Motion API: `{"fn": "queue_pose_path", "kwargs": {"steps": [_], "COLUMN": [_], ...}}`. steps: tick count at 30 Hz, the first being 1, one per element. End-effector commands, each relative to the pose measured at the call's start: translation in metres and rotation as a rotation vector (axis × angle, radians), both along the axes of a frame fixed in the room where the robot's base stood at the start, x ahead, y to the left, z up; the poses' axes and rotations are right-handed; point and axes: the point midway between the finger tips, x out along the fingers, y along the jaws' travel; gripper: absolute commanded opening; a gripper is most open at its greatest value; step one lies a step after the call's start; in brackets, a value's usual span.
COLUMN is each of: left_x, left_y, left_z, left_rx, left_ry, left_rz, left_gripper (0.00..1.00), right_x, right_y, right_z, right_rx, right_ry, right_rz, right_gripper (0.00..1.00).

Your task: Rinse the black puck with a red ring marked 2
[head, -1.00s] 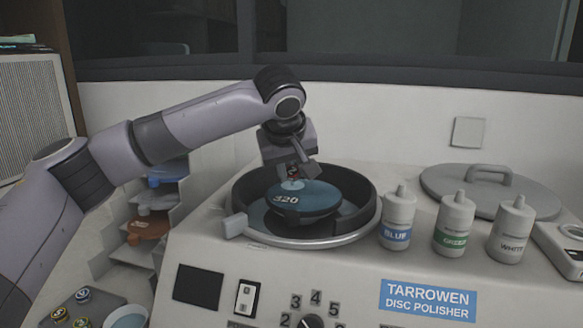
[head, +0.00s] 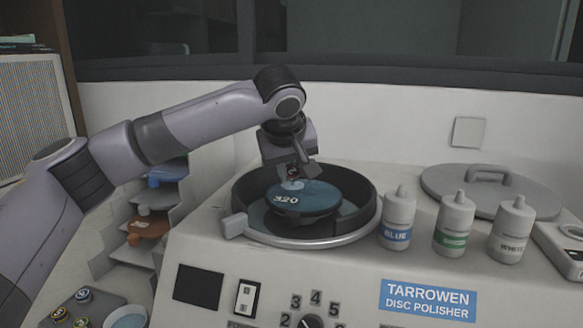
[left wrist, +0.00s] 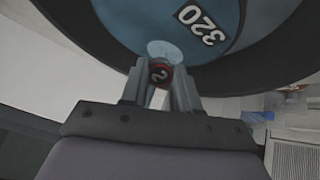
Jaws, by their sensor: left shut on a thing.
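My left gripper (head: 294,178) is shut on the black puck (left wrist: 159,72), which has a red ring and a 2 on its face. In the head view the puck is small and mostly hidden by the fingers. It is over the blue disc marked 320 (head: 312,198), inside the polisher's dark round bowl (head: 245,192). A pale patch (left wrist: 172,50) lies on the disc right by the puck. I cannot tell whether the puck touches the disc. My right gripper is not in view.
Bottles labelled blue (head: 397,217), green (head: 454,224) and white (head: 511,231) stand right of the bowl. A round lid (head: 490,190) lies behind them. Several small pucks (head: 82,295) sit on a tray at lower left, beside a pale blue dish (head: 127,317).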

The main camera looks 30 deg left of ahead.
Motion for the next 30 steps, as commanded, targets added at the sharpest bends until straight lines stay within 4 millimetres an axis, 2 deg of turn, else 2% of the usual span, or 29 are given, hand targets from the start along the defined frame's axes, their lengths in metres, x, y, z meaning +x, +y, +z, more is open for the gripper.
{"fn": "queue_pose_path", "kwargs": {"steps": [15, 30], "left_x": [-0.001, -0.029], "left_y": [-0.002, -0.03], "left_z": [0.0, 0.007], "left_rx": [0.0, 0.0], "left_ry": [0.0, 0.001], "left_rz": [-0.001, -0.002], "left_gripper": [0.03, 0.03], "right_x": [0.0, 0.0], "right_y": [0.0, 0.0], "right_z": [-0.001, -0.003], "right_rx": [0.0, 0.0], "right_ry": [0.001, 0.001], "right_rz": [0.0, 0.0], "right_gripper": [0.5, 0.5]}}
